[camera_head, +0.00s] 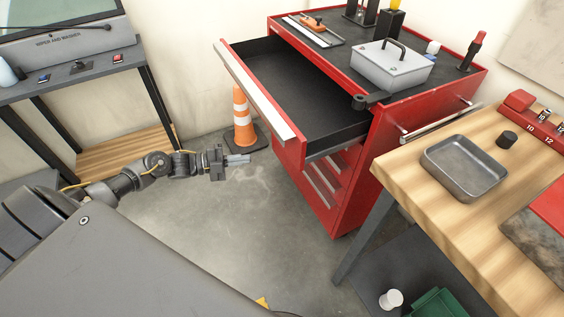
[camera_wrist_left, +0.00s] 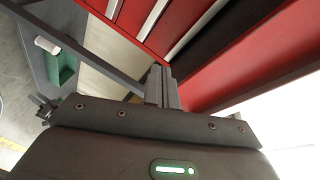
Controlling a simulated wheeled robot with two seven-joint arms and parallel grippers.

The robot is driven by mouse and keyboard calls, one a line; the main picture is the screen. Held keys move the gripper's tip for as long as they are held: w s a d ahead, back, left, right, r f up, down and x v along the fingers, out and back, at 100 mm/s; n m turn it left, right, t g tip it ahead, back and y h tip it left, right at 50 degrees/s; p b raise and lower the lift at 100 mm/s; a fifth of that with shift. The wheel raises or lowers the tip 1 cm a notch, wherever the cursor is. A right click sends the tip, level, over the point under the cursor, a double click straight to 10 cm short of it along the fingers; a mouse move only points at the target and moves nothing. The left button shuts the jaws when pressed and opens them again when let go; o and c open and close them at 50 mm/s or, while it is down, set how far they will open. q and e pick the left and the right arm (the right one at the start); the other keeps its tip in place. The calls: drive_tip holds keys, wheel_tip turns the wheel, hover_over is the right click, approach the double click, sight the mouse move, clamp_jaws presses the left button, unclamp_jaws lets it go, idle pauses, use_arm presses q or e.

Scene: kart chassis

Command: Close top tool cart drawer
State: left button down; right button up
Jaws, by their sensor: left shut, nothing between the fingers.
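The red tool cart (camera_head: 340,195) stands right of centre in the head view. Its top drawer (camera_head: 310,95) is pulled far out toward the left and looks empty, with a dark liner. The drawer's front with its pale handle strip (camera_head: 252,92) faces left. My left gripper (camera_head: 245,159) is shut and empty, left of the cart and lower than the drawer front in the picture, apart from it. In the left wrist view the shut fingers (camera_wrist_left: 160,85) point toward the red cart (camera_wrist_left: 150,30). My right gripper is not in view.
An orange traffic cone (camera_head: 241,118) stands behind my left gripper. A wooden workbench (camera_head: 415,175) with a metal tray (camera_head: 465,166) is at the right. A grey box (camera_head: 392,66) and tools sit on the cart top. A shelf table (camera_head: 75,75) is at the left.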

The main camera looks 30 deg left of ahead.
sight(299, 155)
use_arm(q)
drive_tip(key=s+d+r+m+g+h+b, duration=0.1)
drive_tip(key=s+d+r+m+g+h, duration=0.15)
drive_tip(key=s+r+m+g, duration=0.35)
drive_tip(key=s+d+r+m+g+h+b, duration=0.1)
drive_tip(key=r+m+g+h, duration=0.15)
drive_tip(key=r+m, duration=0.4)
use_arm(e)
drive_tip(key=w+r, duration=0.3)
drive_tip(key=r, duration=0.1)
use_arm(q)
drive_tip(key=shift+n+t, duration=0.25)
drive_tip(key=shift+n, duration=0.6)
drive_tip(key=shift+w+d+r+p, duration=0.2)
drive_tip(key=shift+w+d+p, duration=0.45)
drive_tip(key=shift+d, duration=1.35)
drive_tip(key=shift+w+d+r+p, duration=0.3)
drive_tip(key=shift+w+d, duration=0.75)
drive_tip(key=shift+d, duration=1)
drive_tip(key=shift+w+d+r+p, duration=0.15)
drive_tip(key=shift+w+d+p, duration=0.5)
drive_tip(key=shift+d, duration=1.35)
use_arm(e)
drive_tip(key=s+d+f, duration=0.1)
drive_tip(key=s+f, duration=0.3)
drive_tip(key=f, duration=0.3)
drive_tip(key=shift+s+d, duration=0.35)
use_arm(q)
drive_tip(key=shift+w, duration=0.2)
